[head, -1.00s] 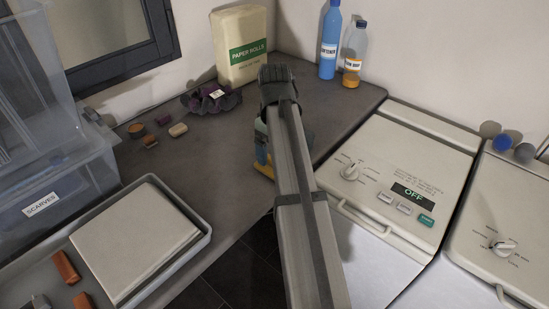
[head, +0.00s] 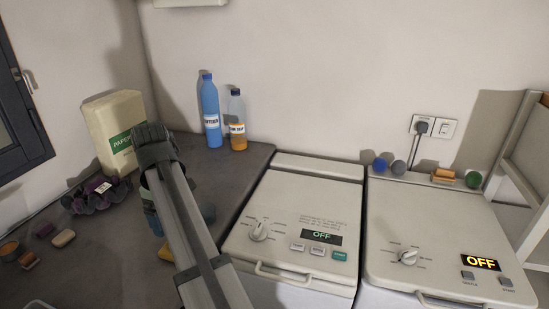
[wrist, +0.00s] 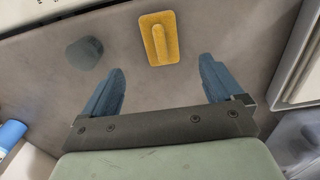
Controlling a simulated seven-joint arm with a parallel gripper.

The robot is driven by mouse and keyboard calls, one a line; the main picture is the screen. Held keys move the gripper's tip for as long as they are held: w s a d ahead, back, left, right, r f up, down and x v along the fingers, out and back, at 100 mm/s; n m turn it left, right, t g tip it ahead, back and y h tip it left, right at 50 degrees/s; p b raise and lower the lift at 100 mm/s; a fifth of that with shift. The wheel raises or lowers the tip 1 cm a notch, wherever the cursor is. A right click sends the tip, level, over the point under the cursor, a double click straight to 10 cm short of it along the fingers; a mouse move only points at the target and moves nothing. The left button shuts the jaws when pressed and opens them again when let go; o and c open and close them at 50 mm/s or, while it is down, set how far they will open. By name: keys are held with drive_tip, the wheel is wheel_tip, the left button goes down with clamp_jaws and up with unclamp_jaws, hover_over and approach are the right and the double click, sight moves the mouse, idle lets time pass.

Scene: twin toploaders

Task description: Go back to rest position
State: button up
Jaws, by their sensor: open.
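My gripper (wrist: 162,66) is open in the wrist view, with two blue fingers spread apart and nothing between them. A yellow block with a raised grip (wrist: 158,38) lies on the grey counter beyond the fingertips. In the head view my arm runs up from the lower middle to the left counter, and its links mostly hide the gripper. A bit of yellow (head: 166,251) shows beside the arm there.
Two white toploaders, left (head: 301,199) and right (head: 437,225), both read OFF. A blue bottle (head: 211,120) and an orange-filled bottle (head: 237,138) stand at the counter's back. A paper rolls pack (head: 103,112) and a dark purple scrunched cloth (head: 84,196) are left of my arm.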

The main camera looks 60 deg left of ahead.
drive_tip(key=w+d+f+g, duration=0.1)
drive_tip(key=w+d+f, duration=0.3)
drive_tip(key=w+d, duration=0.6)
drive_tip(key=w+d+f+g, duration=0.1)
drive_tip(key=w+d+f, duration=0.45)
drive_tip(key=d, duration=0.85)
drive_tip(key=w+d+f+m+g+h, duration=0.1)
drive_tip(key=w+d+f+m+h, duration=0.2)
drive_tip(key=w+d+f+m, duration=1.5)
drive_tip(key=w+d+f+m+g, duration=0.1)
drive_tip(key=w+d+f, duration=0.1)
drive_tip(key=d+f, duration=0.9)
drive_tip(key=w+d+f+m+g, duration=0.1)
drive_tip(key=w+d+f, duration=0.2)
drive_tip(key=d+f, duration=0.8)
drive_tip(key=s+d+f+m+g+y, duration=0.1)
drive_tip(key=s+d+f+m, duration=0.5)
drive_tip(key=s+d+f, duration=0.6)
drive_tip(key=s+d+y, duration=0.1)
drive_tip(key=d, duration=0.2)
drive_tip(key=shift+f+m+g+y, duration=0.3)
drive_tip(key=shift+m+g+y, duration=0.1)
drive_tip(key=shift+d, duration=0.1)
